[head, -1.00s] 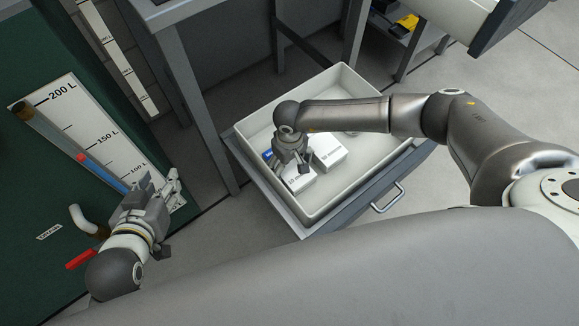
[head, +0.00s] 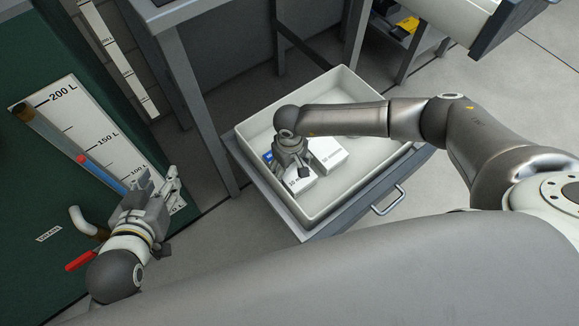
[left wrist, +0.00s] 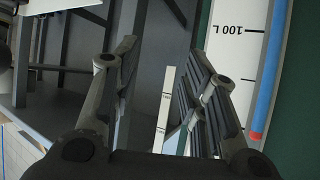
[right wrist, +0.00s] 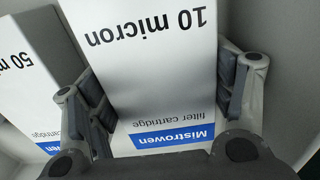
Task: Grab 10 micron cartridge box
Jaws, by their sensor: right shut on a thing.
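The white 10 micron cartridge box (right wrist: 150,50) with a blue Mistrowen band is between the fingers of my right gripper (right wrist: 160,105) in the right wrist view. The gripper is shut on it. In the head view the box (head: 298,182) is partly hidden under my right gripper (head: 290,170), inside the cream tray; I cannot tell whether it touches the tray floor. A similar white 50 micron box (right wrist: 38,75) stands beside it, also seen in the head view (head: 328,154). My left gripper (head: 158,183) is open and empty near the green tank.
The cream tray (head: 372,125) sits in an open grey drawer with a handle (head: 388,200). Its walls surround the boxes; its right part is empty. A green tank with a litre scale (head: 100,140) and a red-handled valve (head: 80,261) is at the left.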

